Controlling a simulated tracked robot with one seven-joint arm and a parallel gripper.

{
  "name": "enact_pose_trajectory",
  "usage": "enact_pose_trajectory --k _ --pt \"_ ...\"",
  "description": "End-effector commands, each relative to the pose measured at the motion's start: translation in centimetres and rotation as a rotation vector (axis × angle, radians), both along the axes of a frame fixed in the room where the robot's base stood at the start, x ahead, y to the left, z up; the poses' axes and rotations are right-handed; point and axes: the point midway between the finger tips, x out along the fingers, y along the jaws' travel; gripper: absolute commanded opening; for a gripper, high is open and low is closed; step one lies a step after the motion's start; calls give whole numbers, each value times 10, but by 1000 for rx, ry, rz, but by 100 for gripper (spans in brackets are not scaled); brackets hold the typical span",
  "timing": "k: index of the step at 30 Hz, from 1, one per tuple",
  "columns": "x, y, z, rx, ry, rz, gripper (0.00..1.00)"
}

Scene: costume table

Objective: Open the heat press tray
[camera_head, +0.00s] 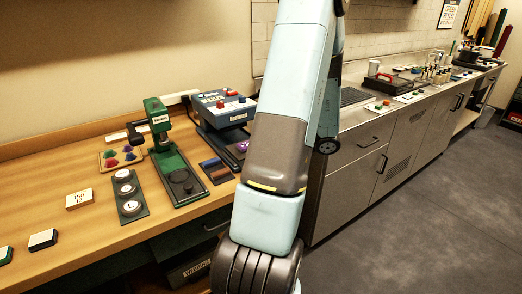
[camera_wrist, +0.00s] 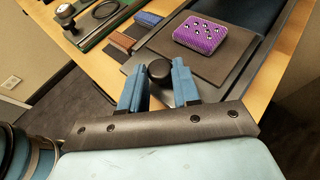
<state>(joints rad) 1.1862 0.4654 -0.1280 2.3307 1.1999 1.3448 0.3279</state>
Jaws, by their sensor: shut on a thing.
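A round black knob (camera_wrist: 160,71) is at the tray's front edge. My gripper (camera_wrist: 159,80) has its blue fingers on either side of the knob and is shut on it. In the head view my arm hides the gripper and most of the tray.
A green press (camera_head: 172,155) and a dark plate with round badge parts (camera_head: 128,192) stand left of the heat press. Brown and blue blocks (camera_wrist: 148,19) lie beside the tray. Open floor (camera_head: 400,200) lies before the steel counter at right.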

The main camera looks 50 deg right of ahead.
Motion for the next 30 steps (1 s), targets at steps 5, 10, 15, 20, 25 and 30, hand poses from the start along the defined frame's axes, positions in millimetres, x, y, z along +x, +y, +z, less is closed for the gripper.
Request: enact_pose_trajectory --k 5,10,15,20,25,30 --pt "0 -1 0 -3 1 -2 0" --pt "0 -1 0 -1 0 -2 47" --pt "1 -1 0 0 0 -1 55" --pt "0 -1 0 0 0 -1 55" --pt "-10 -8 5 -2 -1 -3 55" --pt "-33 -22 16 -3 0 -4 55"
